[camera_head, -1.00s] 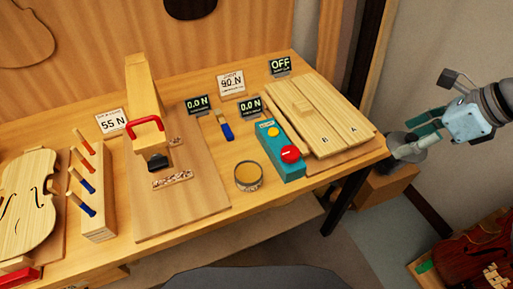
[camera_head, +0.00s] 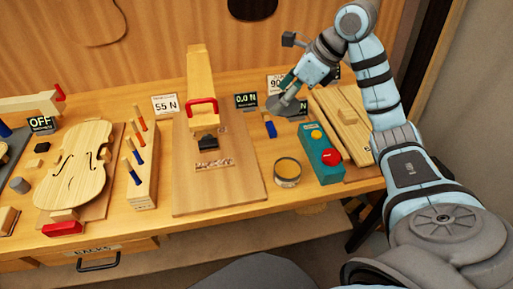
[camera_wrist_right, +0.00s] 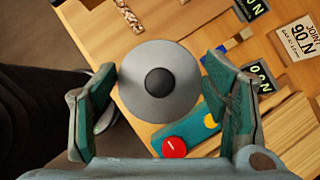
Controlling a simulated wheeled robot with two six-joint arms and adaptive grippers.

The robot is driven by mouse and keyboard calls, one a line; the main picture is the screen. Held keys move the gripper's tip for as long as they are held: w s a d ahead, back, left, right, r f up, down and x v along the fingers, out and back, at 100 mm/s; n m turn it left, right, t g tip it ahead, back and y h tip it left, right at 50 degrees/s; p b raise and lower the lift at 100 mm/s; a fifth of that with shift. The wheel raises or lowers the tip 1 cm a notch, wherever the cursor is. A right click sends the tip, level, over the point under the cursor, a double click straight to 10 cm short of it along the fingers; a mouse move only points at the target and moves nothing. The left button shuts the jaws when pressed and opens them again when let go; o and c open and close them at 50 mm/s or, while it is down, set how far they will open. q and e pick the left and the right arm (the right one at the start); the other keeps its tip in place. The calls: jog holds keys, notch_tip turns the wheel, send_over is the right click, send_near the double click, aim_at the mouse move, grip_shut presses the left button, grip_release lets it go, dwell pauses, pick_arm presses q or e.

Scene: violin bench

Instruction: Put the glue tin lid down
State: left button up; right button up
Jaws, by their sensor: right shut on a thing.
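The glue tin lid (camera_head: 285,107) is a grey disc held in my right gripper (camera_head: 288,92), above the back right of the bench. In the right wrist view, the lid (camera_wrist_right: 185,78) shows its round face with a black knob, between the two teal fingers of the gripper (camera_wrist_right: 160,75). The glue tin (camera_head: 287,174) stands uncovered at the bench front with amber glue inside, left of the teal button box. The lid is apart from the tin, behind it. My left gripper is out of view.
The teal box (camera_head: 321,154) with red and yellow buttons stands just right of the tin. Left are a wooden press (camera_head: 203,85), a clamp rack (camera_head: 144,185) and a violin body (camera_head: 75,172). Bare bench lies around the tin.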

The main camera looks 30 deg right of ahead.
jog(key=w+d+f+m+b, duration=0.2)
jog(key=w+d+f, duration=0.1)
jog(key=w+f, duration=0.1)
jog(key=h+b, duration=0.1)
jog(key=b, duration=0.1)
send_near(273, 151)
jog(key=x, duration=0.6)
jog(key=shift+a, duration=0.1)
jog(key=shift+f, duration=0.15)
jog(key=o, duration=0.9)
jog(key=shift+s, duration=0.1)
jog(key=shift+o, duration=0.2)
